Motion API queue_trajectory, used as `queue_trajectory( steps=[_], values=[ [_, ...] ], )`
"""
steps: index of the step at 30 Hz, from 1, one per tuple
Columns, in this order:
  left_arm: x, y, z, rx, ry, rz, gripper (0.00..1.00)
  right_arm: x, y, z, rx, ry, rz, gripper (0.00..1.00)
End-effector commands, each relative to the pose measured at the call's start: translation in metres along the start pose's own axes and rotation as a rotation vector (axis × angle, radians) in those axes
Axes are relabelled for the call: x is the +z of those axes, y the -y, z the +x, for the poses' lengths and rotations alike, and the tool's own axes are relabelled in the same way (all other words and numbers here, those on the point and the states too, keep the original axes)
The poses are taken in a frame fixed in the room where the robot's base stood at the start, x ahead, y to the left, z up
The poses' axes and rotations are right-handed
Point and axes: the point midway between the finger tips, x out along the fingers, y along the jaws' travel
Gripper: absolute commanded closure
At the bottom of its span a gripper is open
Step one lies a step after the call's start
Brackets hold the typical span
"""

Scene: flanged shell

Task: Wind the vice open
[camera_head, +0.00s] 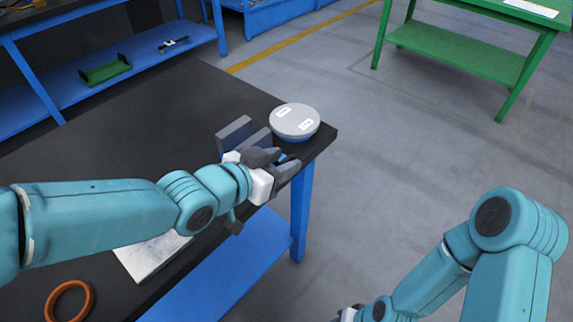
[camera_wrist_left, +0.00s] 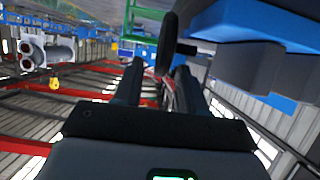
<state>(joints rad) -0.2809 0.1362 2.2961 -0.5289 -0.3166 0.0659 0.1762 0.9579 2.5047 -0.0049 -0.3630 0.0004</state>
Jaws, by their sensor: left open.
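The vice shows in the head view as two dark grey upright jaw plates (camera_head: 240,136) at the table's right end, with a gap between them. Its lower parts are mostly hidden by my left gripper (camera_head: 284,170), which is open just in front of it. In the left wrist view, a dark bar (camera_wrist_left: 167,42), which looks like the vice handle, stands between or just beyond the open fingers of the left gripper (camera_wrist_left: 158,88). I cannot tell whether they touch it. A blue and dark grey body (camera_wrist_left: 255,45), likely the vice, fills the upper right.
A grey round lidded part (camera_head: 296,121) with white labels sits beside the jaws at the table corner. An orange ring (camera_head: 69,301) and a pale sheet or plate (camera_head: 150,258) lie on the dark table (camera_head: 130,125). A green table (camera_head: 460,55) stands beyond open floor. My right arm is lower right.

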Motion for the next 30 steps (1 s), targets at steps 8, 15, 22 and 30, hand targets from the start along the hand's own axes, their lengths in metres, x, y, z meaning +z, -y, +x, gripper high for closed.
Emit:
queue_trajectory(
  steps=[8, 15, 22, 30],
  values=[
    [-0.001, 0.001, 0.021, 0.000, -0.001, 0.000, 0.60, 0.000, -0.002, 0.004, 0.000, -0.001, 0.000, 0.57],
    [-0.001, 0.001, 0.022, -0.001, -0.001, 0.000, 0.63, 0.000, -0.001, 0.004, 0.000, -0.001, 0.000, 0.57],
    [-0.001, 0.001, 0.021, 0.000, 0.000, 0.000, 1.00, 0.000, -0.001, 0.004, 0.000, -0.001, 0.000, 0.57],
    [-0.005, 0.000, 0.021, 0.000, 0.046, 0.001, 1.00, 0.000, 0.003, -0.009, 0.000, 0.000, 0.000, 0.57]
  ],
)
